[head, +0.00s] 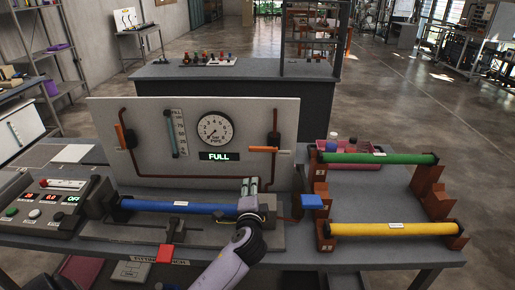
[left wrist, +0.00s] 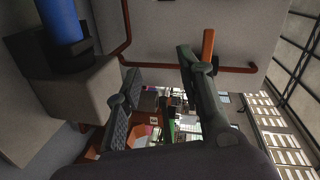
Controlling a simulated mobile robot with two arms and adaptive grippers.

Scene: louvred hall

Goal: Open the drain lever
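The upright panel (head: 150,150) carries two orange levers on brown pipes. The left orange lever (head: 120,136) stands near vertical; the right orange lever (head: 263,149) lies horizontal. No readable label tells which is the drain lever. The right one also shows in the left wrist view (left wrist: 208,44), beyond the fingers. My left gripper (head: 252,185) is over the right end of the blue tube (head: 185,207), below the right lever and apart from it. Its fingers are spread and empty in the left wrist view (left wrist: 160,85). My right gripper is out of sight.
A pressure gauge (head: 215,129) and a "FULL" display (head: 219,156) are on the panel. A blue handle (head: 312,201) and a red handle (head: 166,253) are low at the bench. Green (head: 380,158) and yellow (head: 390,229) tubes lie in brown holders at right.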

